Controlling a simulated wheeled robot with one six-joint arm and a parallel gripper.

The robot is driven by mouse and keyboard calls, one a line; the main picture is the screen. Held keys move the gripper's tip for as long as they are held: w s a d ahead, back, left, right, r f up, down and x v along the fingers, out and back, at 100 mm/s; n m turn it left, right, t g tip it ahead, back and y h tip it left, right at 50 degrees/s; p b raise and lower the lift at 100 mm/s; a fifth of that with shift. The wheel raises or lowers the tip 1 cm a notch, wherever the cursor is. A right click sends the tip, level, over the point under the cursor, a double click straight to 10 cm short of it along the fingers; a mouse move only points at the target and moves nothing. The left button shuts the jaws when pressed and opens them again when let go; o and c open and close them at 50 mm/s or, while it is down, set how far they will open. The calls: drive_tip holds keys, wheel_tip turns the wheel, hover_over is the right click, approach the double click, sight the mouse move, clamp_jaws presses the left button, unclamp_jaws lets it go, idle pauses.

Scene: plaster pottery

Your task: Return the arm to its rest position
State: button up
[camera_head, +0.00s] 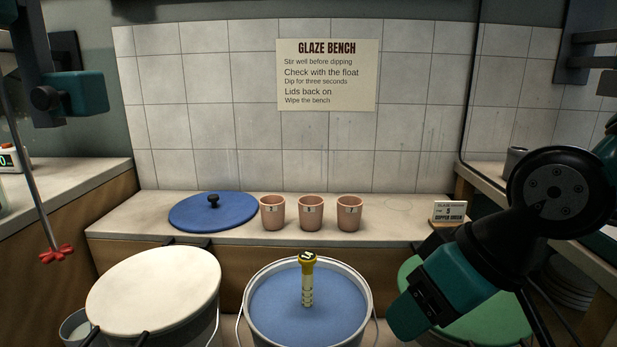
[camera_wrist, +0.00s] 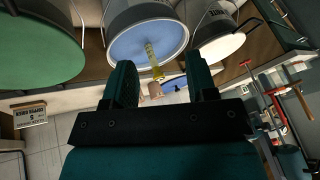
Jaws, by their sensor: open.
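My gripper (camera_wrist: 161,78) is open, with its two dark teal fingers apart in the wrist view. Nothing is shut between them; a yellow float and a small pink cup show in the background beyond the gap. My arm (camera_head: 510,225) reaches in from the right side in the head view, bent downward in front of the green-topped bucket (camera_head: 490,325). The gripper's fingers cannot be made out in the head view. The yellow float (camera_head: 308,280) stands upright in the blue glaze of the open middle bucket (camera_head: 368,308).
A white-lidded bucket (camera_head: 155,288) stands at left. On the bench lie a blue lid (camera_head: 205,214), three pink cups (camera_head: 272,213) and a small sign (camera_head: 449,211). A stirrer with a red head (camera_head: 56,253) hangs at left. A side counter (camera_head: 490,172) is at right.

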drive_tip(key=s+d+g, duration=0.3)
drive_tip(key=s, duration=0.5)
wheel_tip(320, 180, up, 18)
drive_tip(key=w+p, duration=0.1)
drive_tip(key=p, duration=1.8)
drive_tip(key=shift+a+r+n+h, duration=0.15)
drive_tip(key=shift+r+n+h, duration=0.15)
drive_tip(key=shift+h, duration=0.1)
idle(1.5)
